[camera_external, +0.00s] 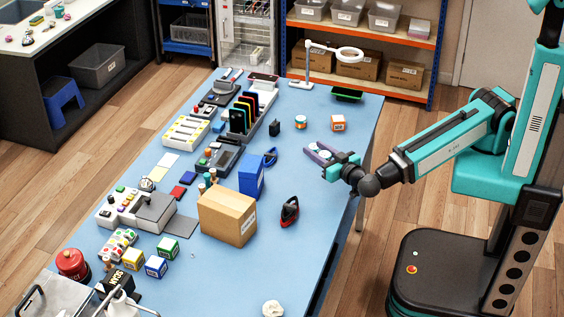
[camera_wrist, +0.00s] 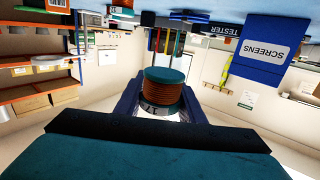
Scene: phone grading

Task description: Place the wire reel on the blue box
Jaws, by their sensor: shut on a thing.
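The wire reel (camera_wrist: 165,94) shows in the wrist view with teal ends and a copper-coloured winding, between the two dark blue fingers. My gripper (camera_external: 319,153) is shut on it, near the right edge of the table in the outside view. There the reel is mostly hidden, with only pale parts showing between the fingers. How high it is held is hard to tell. The blue box (camera_external: 252,176) stands on the table, left of and nearer than my gripper, behind a cardboard box. In the wrist view the blue box (camera_wrist: 265,50) reads SCREENS, at upper right.
The cardboard box (camera_external: 227,214) stands against the blue box's near side. A red and black tool (camera_external: 289,211) lies to its right. The near right table (camera_external: 250,275) is mostly clear.

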